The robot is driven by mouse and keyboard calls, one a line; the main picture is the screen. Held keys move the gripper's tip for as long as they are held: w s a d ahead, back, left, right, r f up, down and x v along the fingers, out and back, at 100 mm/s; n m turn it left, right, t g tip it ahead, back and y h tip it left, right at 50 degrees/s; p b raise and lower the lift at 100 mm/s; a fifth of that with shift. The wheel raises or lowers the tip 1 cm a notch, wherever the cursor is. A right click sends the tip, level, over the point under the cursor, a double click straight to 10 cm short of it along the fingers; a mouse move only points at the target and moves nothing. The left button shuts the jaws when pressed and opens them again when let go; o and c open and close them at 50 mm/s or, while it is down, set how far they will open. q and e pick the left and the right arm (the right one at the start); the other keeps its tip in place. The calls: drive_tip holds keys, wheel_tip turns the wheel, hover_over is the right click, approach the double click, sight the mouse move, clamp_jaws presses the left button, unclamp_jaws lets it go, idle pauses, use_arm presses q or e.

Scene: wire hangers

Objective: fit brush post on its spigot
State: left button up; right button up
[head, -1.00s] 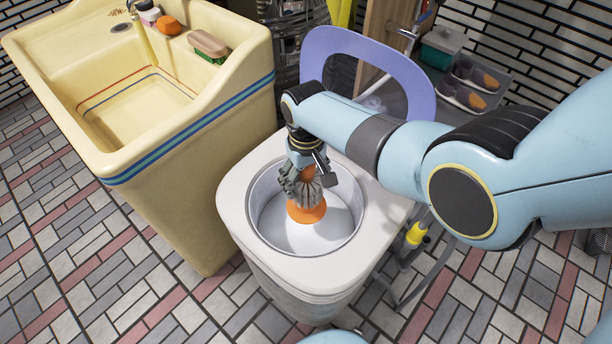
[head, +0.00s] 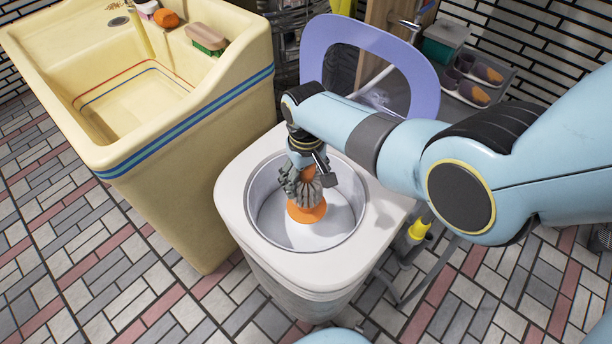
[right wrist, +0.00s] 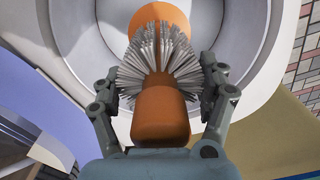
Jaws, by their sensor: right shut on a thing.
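The brush post (right wrist: 160,115) has an orange body and a ring of pale grey bristles. My right gripper (head: 304,182) is shut on it, with one finger on each side in the right wrist view (right wrist: 160,92). In the head view the bristles show between the fingers, inside the white round tub. A flared orange piece (head: 307,211), perhaps the spigot's base or the post's own foot, is directly below the bristles; it also shows beyond them in the right wrist view (right wrist: 160,16). Any joint between post and spigot is hidden by the bristles. My left gripper is out of view.
The tub (head: 345,220) sits in a white-topped machine with its purple lid (head: 425,75) raised behind. A cream sink (head: 190,150) stands close on the left. A grey tray with shoes (head: 478,82) is at the back right. Tiled floor lies in front.

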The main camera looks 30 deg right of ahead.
sight(306, 197)
drive_tip(key=shift+f+b, duration=3.4)
drive_tip(key=shift+f, duration=0.6)
drive_tip(key=shift+f+b, duration=3)
drive_tip(key=shift+f, duration=0.55)
drive_tip(key=o, duration=1.2)
drive_tip(key=shift+r, duration=0.1)
wheel_tip(306, 197, up, 12)
drive_tip(key=shift+f, duration=0.1)
